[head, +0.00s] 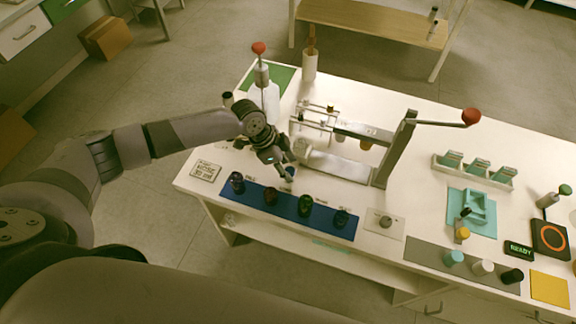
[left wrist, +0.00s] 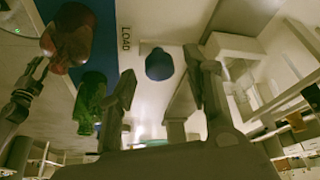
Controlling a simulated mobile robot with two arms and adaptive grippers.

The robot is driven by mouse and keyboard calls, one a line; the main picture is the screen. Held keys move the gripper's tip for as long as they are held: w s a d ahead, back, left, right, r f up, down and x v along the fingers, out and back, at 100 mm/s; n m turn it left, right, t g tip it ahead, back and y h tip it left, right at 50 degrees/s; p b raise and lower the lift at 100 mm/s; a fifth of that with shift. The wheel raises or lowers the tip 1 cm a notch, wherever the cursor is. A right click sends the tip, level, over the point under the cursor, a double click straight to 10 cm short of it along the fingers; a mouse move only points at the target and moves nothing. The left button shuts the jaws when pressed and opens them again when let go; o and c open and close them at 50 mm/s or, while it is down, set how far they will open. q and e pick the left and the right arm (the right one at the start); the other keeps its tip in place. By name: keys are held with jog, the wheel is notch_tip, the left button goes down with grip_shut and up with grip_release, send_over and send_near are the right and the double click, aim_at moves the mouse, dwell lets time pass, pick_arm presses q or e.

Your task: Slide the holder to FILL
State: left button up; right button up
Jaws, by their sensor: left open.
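My left gripper (head: 286,176) is open and points down at the front of the press-like stand (head: 392,150). A small blue piece (head: 291,172) shows beside its fingertips; I cannot tell for sure that it is the holder. In the left wrist view a rounded blue piece (left wrist: 158,64) lies beyond and between the open fingers (left wrist: 160,82), with clear space at both sides. The word LOAD (left wrist: 125,38) is printed on the white surface to its left. No FILL label is readable. My right gripper is not in view.
Several dark bottles (head: 305,206) stand on a blue mat (head: 262,204) just in front of my left gripper. A red-knobbed lever (head: 471,117) sticks out right from the stand. A white pump bottle (head: 264,98) stands behind my gripper. Teal parts (head: 476,208) lie at the right.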

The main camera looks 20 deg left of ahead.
pick_arm(q)
jog(key=shift+d+f, duration=0.2)
jog(key=shift+f, duration=0.25)
jog(key=shift+w, duration=0.1)
grip_shut()
dwell(0.5)
